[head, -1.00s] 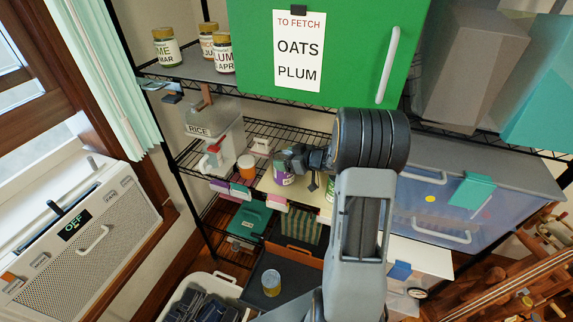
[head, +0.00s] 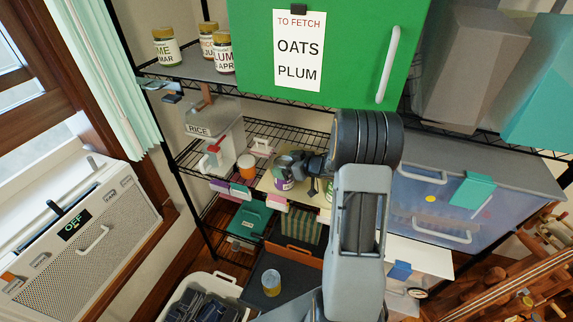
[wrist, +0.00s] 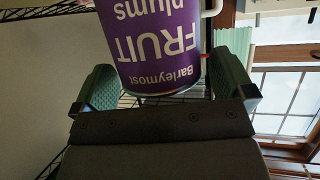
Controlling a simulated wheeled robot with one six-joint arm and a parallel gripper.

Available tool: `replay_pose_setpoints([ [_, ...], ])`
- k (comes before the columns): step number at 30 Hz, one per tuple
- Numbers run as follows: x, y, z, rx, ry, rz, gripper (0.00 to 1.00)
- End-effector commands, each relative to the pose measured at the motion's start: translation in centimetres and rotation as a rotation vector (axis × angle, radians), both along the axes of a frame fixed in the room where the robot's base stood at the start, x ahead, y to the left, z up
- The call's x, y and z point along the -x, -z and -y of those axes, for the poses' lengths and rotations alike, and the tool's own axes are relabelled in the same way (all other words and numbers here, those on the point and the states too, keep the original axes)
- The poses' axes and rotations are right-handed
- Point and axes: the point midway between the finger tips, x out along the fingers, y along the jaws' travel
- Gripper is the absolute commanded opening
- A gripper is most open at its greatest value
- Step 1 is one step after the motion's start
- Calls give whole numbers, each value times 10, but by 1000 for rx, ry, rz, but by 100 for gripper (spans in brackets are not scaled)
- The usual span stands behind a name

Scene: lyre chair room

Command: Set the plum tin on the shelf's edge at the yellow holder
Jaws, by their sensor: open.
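The plum tin (head: 283,184), purple with a white label, appears to stand upright on a pale mat on the middle wire shelf, near its front edge. In the wrist view the tin (wrist: 155,45) shows upside down, reading "Barleymost FRUIT plums". My gripper (head: 299,168) is at the tin, covering its upper part in the head view. In the wrist view its green fingers stand open on either side of the tin, with a visible gap at the left finger. Purple, teal and pink holders (head: 276,204) line the shelf edge. I cannot make out a yellow holder; my arm hides part of the edge.
An orange-and-white jar (head: 246,165) and a rice container (head: 213,135) stand left of the tin. A green-labelled item is partly behind my arm. The upper shelf carries jars (head: 166,47) and a green box (head: 345,45). Another tin (head: 271,282) sits below on a dark surface.

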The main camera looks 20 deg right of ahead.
Motion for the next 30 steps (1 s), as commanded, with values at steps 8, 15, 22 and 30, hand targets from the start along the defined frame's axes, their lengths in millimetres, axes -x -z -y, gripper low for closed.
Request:
replay_pose_setpoints([
  [8, 5, -6, 4, 0, 3, 1, 100],
  [15, 34, -20, 22, 1, 4, 2, 100],
  [22, 53, -31, 33, 7, 6, 3, 100],
  [30, 34, -86, 35, 234, 272, 49, 100],
])
